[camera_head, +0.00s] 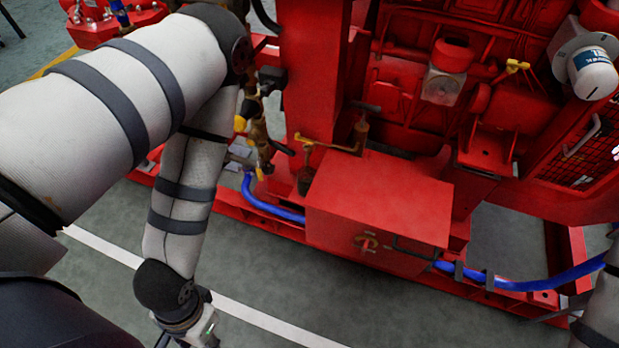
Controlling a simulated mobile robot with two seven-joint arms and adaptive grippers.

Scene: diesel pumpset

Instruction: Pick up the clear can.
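I cannot make out the clear can for certain. A pale, see-through-looking block (441,86) sits under a round red cap on the red engine, but I cannot tell whether it is the can. My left arm comes in from the left and bends down in front of the machine. Its wrist end is at the bottom edge, and its gripper fingers are cut off below the frame. Only a piece of my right arm shows at the lower right edge, and its gripper is outside the view.
The red pumpset (420,130) fills the centre and right. A red box (379,205) juts out at its front. Blue hoses (535,285) run along the red base frame. A white filter (591,72) hangs at upper right. Grey floor (330,300) with a white line lies clear in front.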

